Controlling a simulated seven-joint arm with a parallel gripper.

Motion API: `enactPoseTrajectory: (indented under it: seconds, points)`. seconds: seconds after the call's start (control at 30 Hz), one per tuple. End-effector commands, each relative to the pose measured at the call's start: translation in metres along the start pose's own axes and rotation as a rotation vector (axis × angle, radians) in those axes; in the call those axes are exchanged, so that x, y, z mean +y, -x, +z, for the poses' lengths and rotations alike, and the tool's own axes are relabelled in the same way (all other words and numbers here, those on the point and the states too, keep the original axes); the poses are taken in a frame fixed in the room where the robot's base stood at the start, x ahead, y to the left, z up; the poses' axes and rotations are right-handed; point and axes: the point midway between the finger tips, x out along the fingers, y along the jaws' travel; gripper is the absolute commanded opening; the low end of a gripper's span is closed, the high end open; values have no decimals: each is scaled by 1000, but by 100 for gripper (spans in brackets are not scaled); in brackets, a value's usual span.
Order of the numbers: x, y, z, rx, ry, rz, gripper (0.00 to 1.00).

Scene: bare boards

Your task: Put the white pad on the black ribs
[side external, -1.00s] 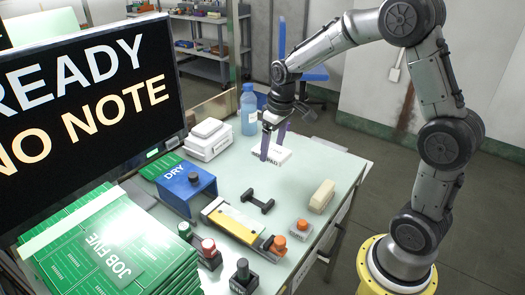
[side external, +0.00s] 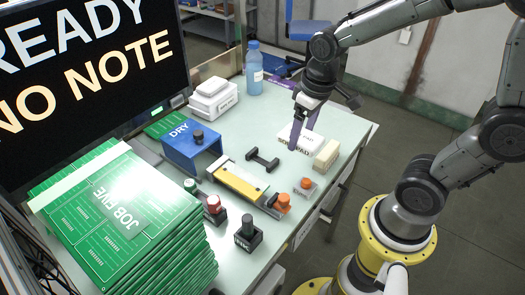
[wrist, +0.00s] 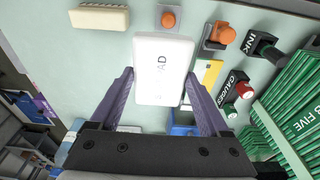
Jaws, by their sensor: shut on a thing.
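The white pad (side external: 301,137) is a flat block with dark PAD lettering. My gripper (side external: 303,129) is shut on it, one purple finger on either side. In the wrist view the pad (wrist: 163,65) fills the space between the fingers (wrist: 160,76). I cannot tell how far the pad is above the table. The black ribs (side external: 262,160) are a small dark piece with two raised ends joined by a bar, lying on the table left of and nearer the camera than the pad. The wrist view does not show them.
A cream block (side external: 326,155) stands close to the pad's right. A white box (side external: 214,98) and a blue bottle (side external: 254,75) are behind.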

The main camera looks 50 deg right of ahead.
Motion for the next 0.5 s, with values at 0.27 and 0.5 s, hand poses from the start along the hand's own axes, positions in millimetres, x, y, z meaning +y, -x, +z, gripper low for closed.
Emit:
enactPoseTrajectory:
  seconds: [0.27,0.5]
  points:
    - [3,-38,-58,-4,-1,0,27]
    - [4,-82,-87,-5,-1,0,27]
